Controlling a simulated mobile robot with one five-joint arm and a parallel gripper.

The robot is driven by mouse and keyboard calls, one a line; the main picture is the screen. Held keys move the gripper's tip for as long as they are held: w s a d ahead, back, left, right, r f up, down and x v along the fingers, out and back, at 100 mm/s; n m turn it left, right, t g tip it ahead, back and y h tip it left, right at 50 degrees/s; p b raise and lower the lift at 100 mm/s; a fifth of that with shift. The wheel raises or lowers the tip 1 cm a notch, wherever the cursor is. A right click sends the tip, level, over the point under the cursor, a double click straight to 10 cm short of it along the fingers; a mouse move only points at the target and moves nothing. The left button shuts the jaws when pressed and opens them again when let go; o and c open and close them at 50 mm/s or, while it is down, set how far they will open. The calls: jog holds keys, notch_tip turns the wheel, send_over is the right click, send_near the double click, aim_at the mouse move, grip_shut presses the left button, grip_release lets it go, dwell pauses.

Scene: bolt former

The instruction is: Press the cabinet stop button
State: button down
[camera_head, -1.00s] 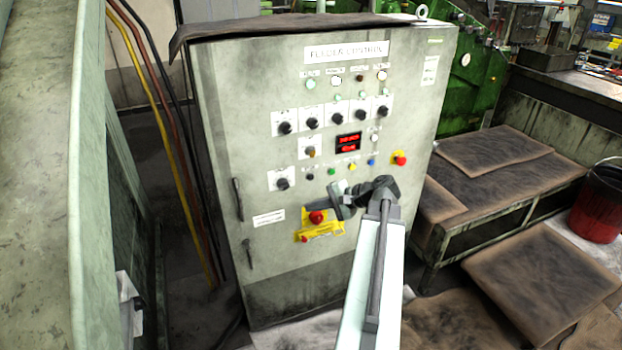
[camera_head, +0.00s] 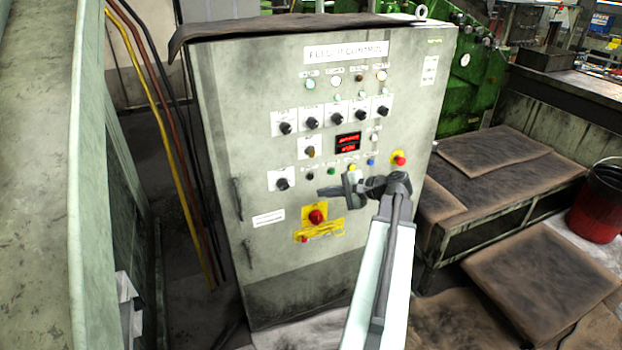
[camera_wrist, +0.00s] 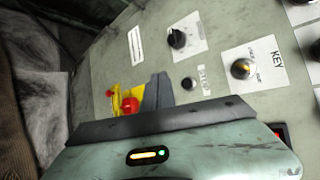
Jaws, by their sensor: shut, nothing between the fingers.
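The grey control cabinet (camera_head: 235,125) stands ahead with a panel of knobs, lamps and buttons. A red rotary-looking control (camera_head: 317,217) sits on a yellow plate lower down. My gripper (camera_head: 328,191) is shut and empty, in front of the panel between the lower button row and the yellow plate. Whether it touches the panel cannot be told.
Green (camera_head: 331,171) and blue (camera_head: 371,162) buttons lie in the lower row, close above my gripper. Cables (camera_head: 165,130) hang left of the cabinet. A low bench (camera_head: 500,170) and a red bucket (camera_head: 598,205) stand at the right.

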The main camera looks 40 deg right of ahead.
jog(key=shift+w+d, duration=0.35)
jog(key=shift+w, duration=0.5)
jog(key=shift+w+d, duration=0.3)
jog(key=shift+w, duration=0.5)
jog(key=shift+w+d, duration=0.35)
jog(key=shift+w, duration=0.5)
jog(key=shift+w+d, duration=0.15)
jog(key=shift+w, duration=0.3)
jog(key=shift+w+d, duration=0.15)
jog(key=shift+w, duration=0.2)
dwell(0.5)
jog(key=shift+s, duration=0.1)
jog(key=shift+s+a, duration=0.3)
jog(key=shift+s, duration=0.35)
jog(key=s, duration=0.1)
jog(key=s+a, duration=0.1)
jog(key=s, duration=0.1)
jog(key=s+a, duration=0.1)
jog(key=shift+s, duration=0.35)
